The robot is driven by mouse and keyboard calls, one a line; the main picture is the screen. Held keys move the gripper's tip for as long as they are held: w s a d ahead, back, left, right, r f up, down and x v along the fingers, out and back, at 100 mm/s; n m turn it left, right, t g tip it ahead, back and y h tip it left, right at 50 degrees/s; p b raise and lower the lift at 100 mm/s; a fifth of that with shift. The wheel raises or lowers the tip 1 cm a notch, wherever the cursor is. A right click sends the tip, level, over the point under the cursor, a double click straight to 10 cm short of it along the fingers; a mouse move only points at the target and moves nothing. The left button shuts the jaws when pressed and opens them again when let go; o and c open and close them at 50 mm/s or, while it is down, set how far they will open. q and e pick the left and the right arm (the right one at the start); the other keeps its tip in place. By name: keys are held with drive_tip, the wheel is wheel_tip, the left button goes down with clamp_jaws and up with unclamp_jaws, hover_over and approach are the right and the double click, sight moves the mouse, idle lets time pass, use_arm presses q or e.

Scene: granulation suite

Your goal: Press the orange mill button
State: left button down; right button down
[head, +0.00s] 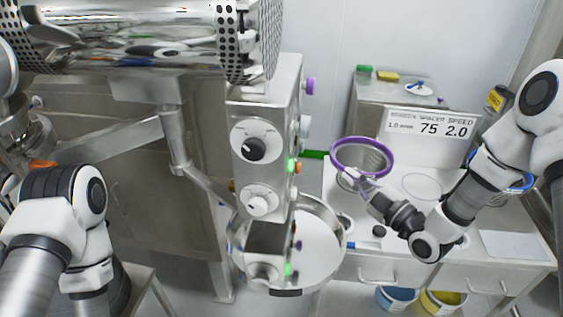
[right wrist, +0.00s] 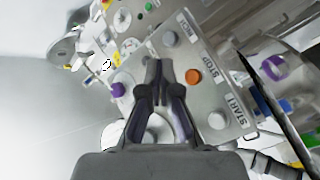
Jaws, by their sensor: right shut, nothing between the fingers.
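The orange button (right wrist: 193,77) shows in the right wrist view on a pale panel, between a grey button and a white button, near the STOP label. In the head view a small orange button (head: 298,168) sticks out from the right side of the control column. My right gripper (head: 347,177) is shut and empty, to the right of that column and apart from it. In the right wrist view its fingertips (right wrist: 158,66) point at the panel, left of the orange button. My left arm shows at the lower left, but its gripper is not visible.
The control column (head: 270,120) carries dials and a purple knob (head: 310,86). A round steel pan (head: 335,246) is below it. A purple ring (head: 390,160) shows by my right gripper. A white counter (head: 500,270) with a speed sign (head: 430,126) stands at right.

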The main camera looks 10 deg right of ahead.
sight(298, 168)
use_arm(q)
drive_tip(key=shift+d+f+b, duration=0.15)
drive_tip(key=shift+f+b, duration=0.2)
drive_tip(key=shift+b, duration=0.2)
use_arm(e)
drive_tip(key=w+a, duration=0.2)
drive_tip(key=a, duration=0.6)
drive_tip(key=shift+w+r, duration=0.15)
drive_tip(key=shift+r, duration=0.1)
idle(1.0)
use_arm(q)
drive_tip(key=shift+f, duration=0.2)
use_arm(e)
drive_tip(key=shift+w+a, duration=0.1)
drive_tip(key=shift+a, duration=0.3)
use_arm(q)
drive_tip(key=shift+f+b, duration=0.1)
drive_tip(key=shift+b, duration=0.2)
use_arm(e)
drive_tip(key=shift+w+a, duration=0.15)
drive_tip(key=shift+a, duration=0.25)
drive_tip(key=shift+d, duration=0.1)
idle(0.3)
use_arm(q)
drive_tip(key=shift+f+b, duration=0.25)
drive_tip(key=shift+b, duration=0.05)
use_arm(e)
drive_tip(key=shift+s+d, duration=0.25)
drive_tip(key=shift+d, duration=0.5)
